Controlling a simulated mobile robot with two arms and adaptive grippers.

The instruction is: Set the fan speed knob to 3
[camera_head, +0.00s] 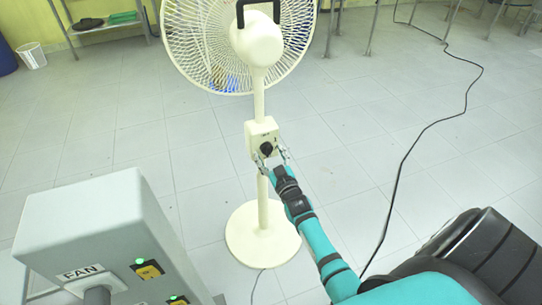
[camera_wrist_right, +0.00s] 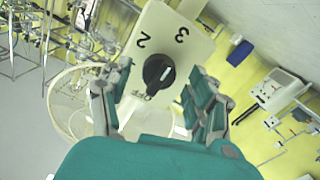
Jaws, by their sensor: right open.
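The fan speed knob (camera_head: 266,149) is a round black dial on the cream control box (camera_head: 257,130) on the stand of the white fan (camera_head: 258,88). I cannot tell for sure which label the mark points at. My right gripper (camera_head: 271,158) is open in front of the box, its fingers apart on either side of the knob. It also shows in the right wrist view (camera_wrist_right: 160,95). My left gripper is out of view.
A grey box (camera_head: 95,225) labelled FAN with lit switches stands at the lower left. The round fan base (camera_head: 262,234) is on the tiled floor. A black cable (camera_head: 405,155) crosses the floor at the right. A white bin (camera_head: 32,56) stands far left.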

